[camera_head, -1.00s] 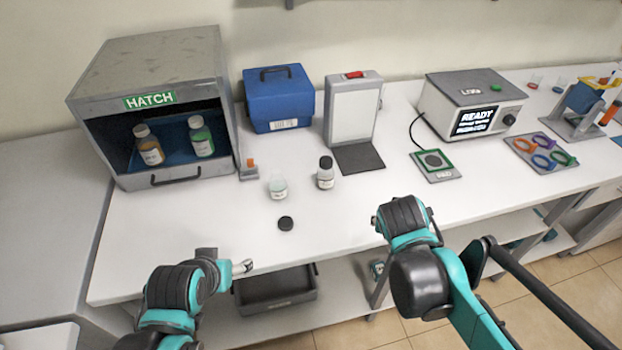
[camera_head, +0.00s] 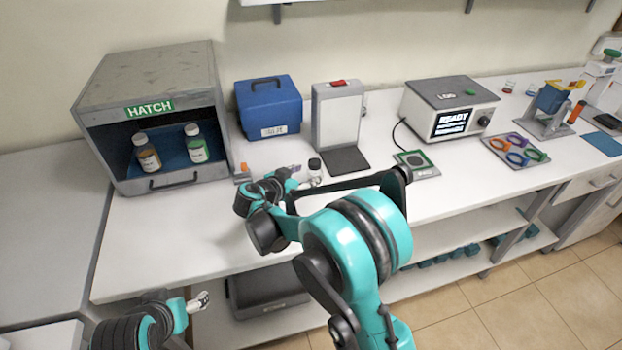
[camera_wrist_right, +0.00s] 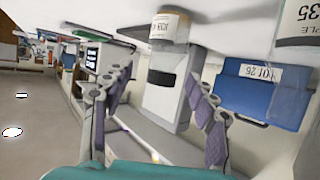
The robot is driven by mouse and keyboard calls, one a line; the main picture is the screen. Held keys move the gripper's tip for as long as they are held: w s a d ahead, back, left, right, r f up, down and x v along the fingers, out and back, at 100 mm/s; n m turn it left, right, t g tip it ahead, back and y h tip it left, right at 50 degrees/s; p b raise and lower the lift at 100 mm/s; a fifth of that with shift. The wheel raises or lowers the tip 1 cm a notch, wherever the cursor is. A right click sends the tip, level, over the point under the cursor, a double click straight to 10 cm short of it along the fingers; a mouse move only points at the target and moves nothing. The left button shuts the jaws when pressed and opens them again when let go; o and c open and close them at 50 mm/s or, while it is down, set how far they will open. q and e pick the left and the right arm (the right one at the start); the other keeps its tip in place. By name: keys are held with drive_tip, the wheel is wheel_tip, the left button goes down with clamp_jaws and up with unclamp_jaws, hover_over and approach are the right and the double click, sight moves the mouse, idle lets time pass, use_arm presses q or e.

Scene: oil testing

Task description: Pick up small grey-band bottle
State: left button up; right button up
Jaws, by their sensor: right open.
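A small clear bottle with a black cap (camera_head: 314,167) stands upright on the white bench in front of the panel stand. My right gripper (camera_head: 293,177) is open and empty just to its left, low over the bench. In the right wrist view, which looks upside down, a labelled bottle (camera_wrist_right: 168,30) shows above the gap between the spread fingers (camera_wrist_right: 158,112), apart from them. A second labelled bottle (camera_wrist_right: 302,25) is partly cut off at the upper right.
A grey hatch box (camera_head: 150,70) holding two bottles stands at left. A blue case (camera_head: 268,103), a panel stand (camera_head: 338,110) and a display device (camera_head: 448,107) line the back. A ring tray (camera_head: 516,151) lies at right. The bench's front left is clear.

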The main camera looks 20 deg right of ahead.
sight(311, 169)
drive_tip(key=b+x, duration=0.1)
drive_tip(key=x, duration=0.2)
drive_tip(key=b+x, duration=0.1)
drive_tip(key=x, duration=0.2)
drive_tip(key=shift+w+a+r, duration=0.15)
drive_tip(key=shift+w+a, duration=0.05)
drive_tip(key=shift+w, duration=0.15)
drive_tip(key=shift+s+r, duration=0.1)
drive_tip(key=c, duration=1.2)
